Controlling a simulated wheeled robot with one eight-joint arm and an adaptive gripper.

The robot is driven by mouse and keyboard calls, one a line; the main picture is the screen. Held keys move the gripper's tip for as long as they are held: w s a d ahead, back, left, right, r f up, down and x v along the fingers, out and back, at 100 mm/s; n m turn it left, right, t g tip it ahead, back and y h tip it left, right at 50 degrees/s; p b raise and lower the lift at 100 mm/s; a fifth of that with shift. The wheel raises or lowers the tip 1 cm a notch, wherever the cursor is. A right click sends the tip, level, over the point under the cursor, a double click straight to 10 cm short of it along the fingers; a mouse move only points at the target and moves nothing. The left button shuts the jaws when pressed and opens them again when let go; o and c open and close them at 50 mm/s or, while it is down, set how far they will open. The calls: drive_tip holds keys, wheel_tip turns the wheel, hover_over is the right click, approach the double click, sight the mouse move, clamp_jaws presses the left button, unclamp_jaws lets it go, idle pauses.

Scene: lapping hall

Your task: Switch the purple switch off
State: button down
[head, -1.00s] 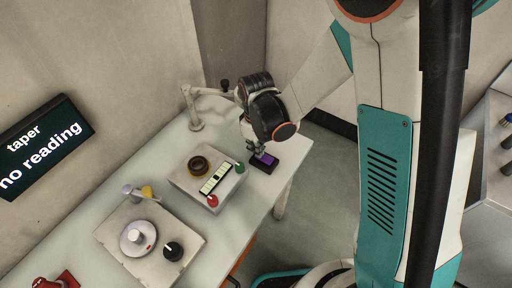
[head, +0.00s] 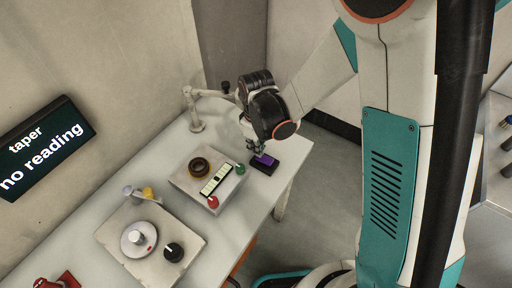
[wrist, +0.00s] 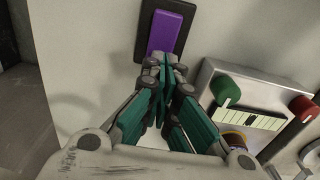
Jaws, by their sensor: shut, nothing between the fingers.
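The purple switch (head: 265,160) is a purple rocker in a black base near the right end of the grey table. In the wrist view the purple rocker (wrist: 164,32) sits at the top, just beyond my fingertips. My gripper (head: 257,149) is shut and empty, pointing down at the switch in the head view. In the wrist view my gripper (wrist: 162,62) overlaps the near end of the switch's black base. I cannot tell whether the tips touch the rocker. Which way the rocker is tilted is not clear.
Beside the switch is a grey box (head: 181,181) with a green knob (head: 239,169), a red knob (head: 213,202) and a dark ring (head: 199,167). A jointed lamp-like arm (head: 196,126) stands behind. A plate with a dial (head: 174,252) lies nearer. A wall display (head: 41,148) reads "taper no reading".

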drive_tip(key=shift+r, duration=0.1)
wheel_tip(320, 180, up, 14)
drive_tip(key=w+a+p, duration=0.1)
drive_tip(key=p, duration=0.4)
drive_tip(key=shift+w+a+f, duration=0.2)
drive_tip(key=shift+a, duration=0.15)
